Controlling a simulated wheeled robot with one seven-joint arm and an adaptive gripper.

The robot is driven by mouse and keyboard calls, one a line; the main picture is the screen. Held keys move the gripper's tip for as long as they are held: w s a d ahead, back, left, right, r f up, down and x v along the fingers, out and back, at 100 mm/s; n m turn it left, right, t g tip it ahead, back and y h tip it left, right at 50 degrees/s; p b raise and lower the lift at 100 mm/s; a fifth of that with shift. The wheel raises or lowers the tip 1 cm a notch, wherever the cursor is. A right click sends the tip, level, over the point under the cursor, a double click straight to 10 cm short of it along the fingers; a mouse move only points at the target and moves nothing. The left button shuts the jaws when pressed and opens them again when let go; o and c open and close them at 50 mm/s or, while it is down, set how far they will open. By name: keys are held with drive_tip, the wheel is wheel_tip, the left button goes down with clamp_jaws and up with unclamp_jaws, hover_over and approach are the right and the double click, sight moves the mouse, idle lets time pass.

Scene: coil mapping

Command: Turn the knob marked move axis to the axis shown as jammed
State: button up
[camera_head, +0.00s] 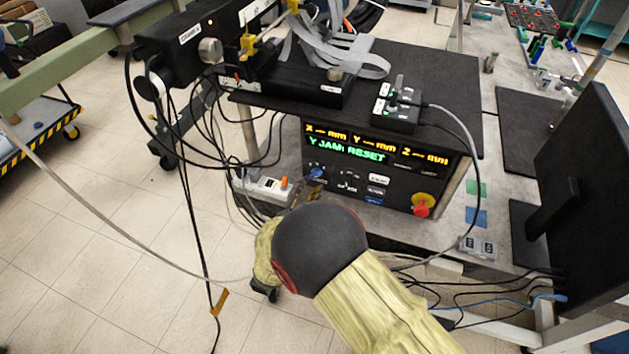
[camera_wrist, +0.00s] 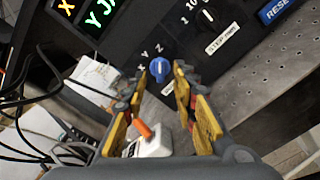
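The black control panel (camera_head: 400,185) has a lit display (camera_head: 347,149) reading "Y JAM: RESET" in green under orange X, Y and Z readouts. The small blue knob (camera_wrist: 160,70) is on the panel, with letters X, Y and Z around it; it also shows in the head view (camera_head: 317,172). I cannot clearly tell which letter its pointer faces. My gripper (camera_wrist: 161,78) is open, with its yellow-and-black fingers on either side of the knob. I cannot tell whether they touch it. In the head view my arm hides most of the gripper.
A black step knob (camera_wrist: 207,18) and a blue reset button (camera_wrist: 277,9) are beside the blue knob. A red stop button (camera_head: 421,208) is at the panel's right. A white power strip (camera_head: 262,187) with an orange switch and loose cables lies at its left.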

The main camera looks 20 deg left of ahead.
sight(315, 177)
drive_tip(key=shift+w+d+b, duration=0.15)
drive_tip(key=shift+w+b, duration=0.2)
drive_tip(key=shift+w, duration=1.6)
drive_tip(key=shift+c, duration=0.3)
clamp_jaws()
